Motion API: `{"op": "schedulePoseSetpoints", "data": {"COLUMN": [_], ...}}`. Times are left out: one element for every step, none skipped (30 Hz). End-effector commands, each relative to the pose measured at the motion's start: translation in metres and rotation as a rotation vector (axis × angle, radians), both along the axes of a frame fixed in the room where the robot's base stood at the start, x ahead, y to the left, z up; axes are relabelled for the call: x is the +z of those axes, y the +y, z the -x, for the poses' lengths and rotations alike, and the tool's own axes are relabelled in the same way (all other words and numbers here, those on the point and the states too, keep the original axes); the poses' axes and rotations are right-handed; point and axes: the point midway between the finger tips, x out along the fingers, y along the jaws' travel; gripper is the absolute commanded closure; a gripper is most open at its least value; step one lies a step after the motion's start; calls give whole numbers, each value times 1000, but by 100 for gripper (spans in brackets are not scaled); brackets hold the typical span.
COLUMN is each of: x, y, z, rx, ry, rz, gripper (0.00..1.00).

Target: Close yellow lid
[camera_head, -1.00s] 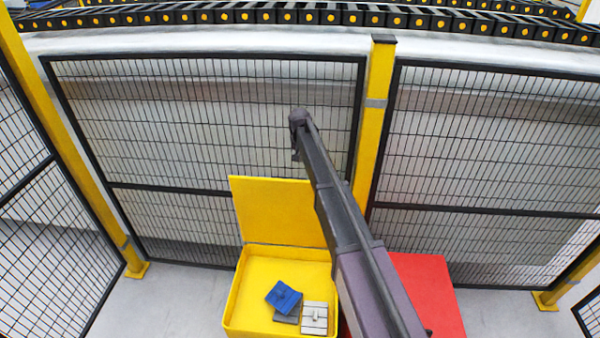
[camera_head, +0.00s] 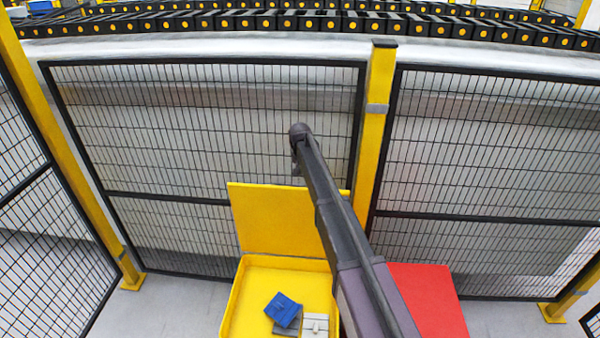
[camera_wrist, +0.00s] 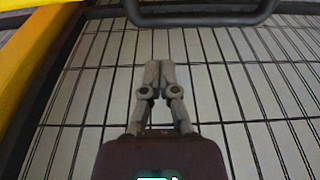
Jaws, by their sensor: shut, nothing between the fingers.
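A yellow box (camera_head: 243,300) stands on the floor in the head view, with its yellow lid (camera_head: 275,215) raised upright at the back. The lid's right part is hidden behind my arm. My gripper (camera_wrist: 160,68) shows in the wrist view with its fingers together and nothing between them, against fence mesh. In the head view my arm reaches forward above the box, its end higher than the lid's top edge and in front of the fence. The fingers are too small to make out there. A yellow strip at the wrist view's top left corner cannot be told for sure.
Inside the box lie a blue piece (camera_head: 283,307) and a light grey piece (camera_head: 314,324), with a darker one between. A red box or lid (camera_head: 430,300) stands right of my arm. A mesh fence (camera_head: 200,130) with a yellow post (camera_head: 374,130) rises behind. Grey floor is clear at left.

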Motion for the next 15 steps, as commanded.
{"op": "schedulePoseSetpoints", "data": {"x": [-8, -10, -13, -15, -18, -21, -23, -25, -28, -30, -33, -36, -38, -40, -43], "y": [0, 0, 0, 0, 0, 0, 0, 0, 0, 0, 0, 0, 0, 0, 0], "z": [-1, -2, -2, -2, -3, -3, -4, -4, -5, -5, -6, -6, -7, -7, -7], "rx": [0, 0, 0, 0, 0, 0, 0, 0, 0, 0, 0, 0, 0, 0, 0], "ry": [0, 0, 0, 0, 0, 0, 0, 0, 0, 0, 0, 0, 0, 0, 0], "rz": [0, 0, 0, 0, 0, 0, 0, 0, 0, 0, 0, 0, 0, 0, 0], "gripper": [100, 100, 100, 100, 100, 100, 100, 100, 100, 100, 100, 100, 100, 100, 100]}}
